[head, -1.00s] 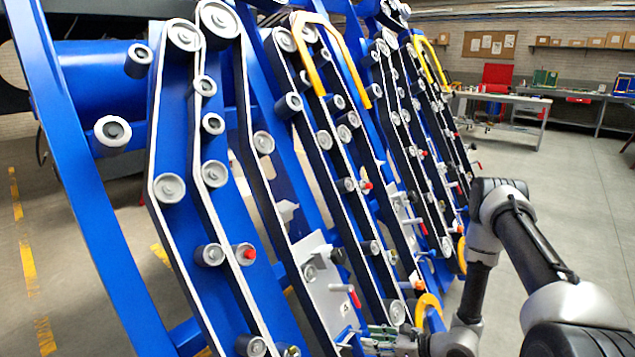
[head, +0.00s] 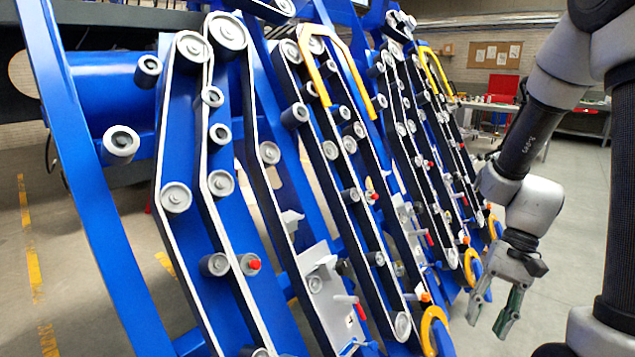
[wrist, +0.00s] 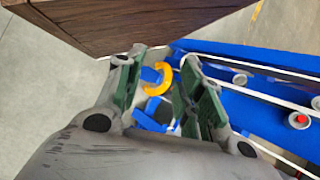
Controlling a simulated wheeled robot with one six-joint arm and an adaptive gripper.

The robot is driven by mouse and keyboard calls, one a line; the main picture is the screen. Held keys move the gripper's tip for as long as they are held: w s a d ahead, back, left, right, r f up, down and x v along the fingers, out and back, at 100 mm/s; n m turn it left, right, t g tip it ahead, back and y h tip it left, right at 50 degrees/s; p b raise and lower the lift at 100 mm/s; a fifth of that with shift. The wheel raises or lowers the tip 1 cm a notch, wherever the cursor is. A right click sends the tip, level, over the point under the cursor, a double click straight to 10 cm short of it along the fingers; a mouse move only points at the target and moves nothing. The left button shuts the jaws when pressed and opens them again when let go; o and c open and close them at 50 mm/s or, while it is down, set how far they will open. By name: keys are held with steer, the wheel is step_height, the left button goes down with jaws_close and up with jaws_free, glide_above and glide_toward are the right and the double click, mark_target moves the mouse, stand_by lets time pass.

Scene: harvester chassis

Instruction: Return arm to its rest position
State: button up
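My gripper (head: 494,305) hangs at the lower right in the head view, fingers pointing down, with a gap between them. It is open and I see nothing between the fingers. It is to the right of the blue harvester chassis (head: 85,190) and apart from it. In the wrist view my gripper (wrist: 160,80) shows two spread fingers with green inner pads. Beyond them are an orange curved guide (wrist: 158,82) and blue frame parts. My arm is folded upward on the right side of the head view.
The chassis carries several belts and rollers (head: 176,197) and fills the left and middle. A brown wooden-looking surface (wrist: 130,20) fills the top of the wrist view, close by. Workbenches (head: 490,105) stand at the back. Grey floor (head: 560,220) is open at the right.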

steer(key=s+d+r+n+t+h, duration=0.2)
steer(key=r+t, duration=0.2)
steer(key=r, duration=0.5)
steer(key=s+d+r+n+t+h, duration=0.2)
steer(key=r+n+t, duration=0.1)
steer(key=r, duration=0.6)
steer(key=shift+s+d+r+t+h, duration=0.2)
steer(key=shift+s+r+t+h, duration=0.15)
steer(key=shift+t, duration=0.45)
steer(key=shift+w, duration=0.1)
